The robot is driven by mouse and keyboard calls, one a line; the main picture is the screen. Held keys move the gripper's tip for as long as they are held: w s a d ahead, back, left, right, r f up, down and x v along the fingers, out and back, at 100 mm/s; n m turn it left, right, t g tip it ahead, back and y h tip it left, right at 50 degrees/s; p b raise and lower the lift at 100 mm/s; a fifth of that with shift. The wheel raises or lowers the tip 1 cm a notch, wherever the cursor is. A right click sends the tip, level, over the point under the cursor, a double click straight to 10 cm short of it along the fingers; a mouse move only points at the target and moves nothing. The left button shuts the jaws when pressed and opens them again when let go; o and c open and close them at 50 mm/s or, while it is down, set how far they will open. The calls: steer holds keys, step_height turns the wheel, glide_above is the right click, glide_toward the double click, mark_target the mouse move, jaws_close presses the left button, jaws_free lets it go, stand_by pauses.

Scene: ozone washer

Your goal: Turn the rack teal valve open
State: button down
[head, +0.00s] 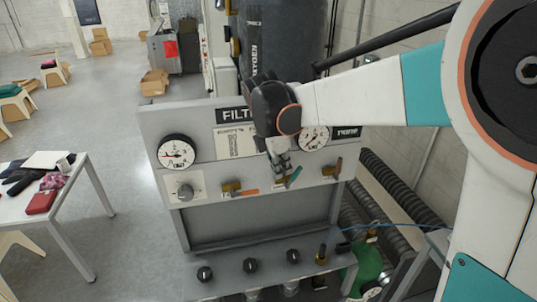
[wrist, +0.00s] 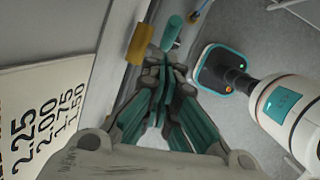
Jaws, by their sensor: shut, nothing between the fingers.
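The teal valve handle (head: 294,177) is on the front of the grey rack panel, below the gauges, slanting up to the right from its brass body. In the wrist view the teal handle (wrist: 172,33) stands just beyond my fingertips, with the brass valve body (wrist: 140,44) to its left. My gripper (head: 281,163) is in front of the panel at this valve and partly hides it. In the wrist view my gripper (wrist: 166,76) has its fingers together with nothing between them. I cannot tell whether the fingertips touch the handle.
An orange-handled valve (head: 240,190) is left of the teal one, and another brass valve (head: 332,168) is to its right. Two gauges, the left one (head: 177,152) clear of my arm, sit above. A ledge with black knobs (head: 250,265) juts out below. A green cylinder (head: 368,266) stands at right.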

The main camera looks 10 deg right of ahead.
mark_target(295, 173)
steer(key=shift+w+d+f, duration=0.1)
steer(key=shift+d+f, duration=0.2)
steer(key=shift+d, duration=0.15)
steer(key=shift+d, duration=0.15)
steer(key=shift+d+y, duration=0.45)
steer(key=shift+y, duration=0.15)
steer(key=shift+d+f+b, duration=0.1)
steer(key=shift+d+b, duration=0.85)
steer(key=shift+b, duration=0.05)
